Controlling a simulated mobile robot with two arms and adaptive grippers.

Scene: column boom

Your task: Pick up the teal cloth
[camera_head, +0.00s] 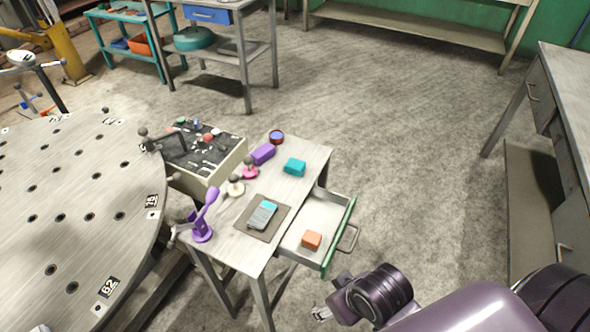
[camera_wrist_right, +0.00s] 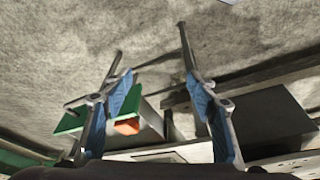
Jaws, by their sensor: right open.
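A teal folded item (camera_head: 295,167), which looks like the teal cloth, lies on the small grey table (camera_head: 233,243) near its far right corner. A phone-like grey and teal item (camera_head: 262,214) lies on a dark mat on the same table. My right gripper (camera_head: 322,312) is at the bottom of the head view, in front of the open drawer and well apart from the teal item. In the right wrist view its fingers (camera_wrist_right: 150,45) are spread with nothing held between them. The teal item cannot be made out there. My left gripper is not in view.
The pulled-out drawer (camera_head: 349,215) with a green front holds an orange block (camera_head: 312,240), also in the wrist view (camera_wrist_right: 128,126). A purple block (camera_head: 262,153), a blue-topped round tin (camera_head: 277,136) and a purple stand (camera_head: 202,230) are on the table.

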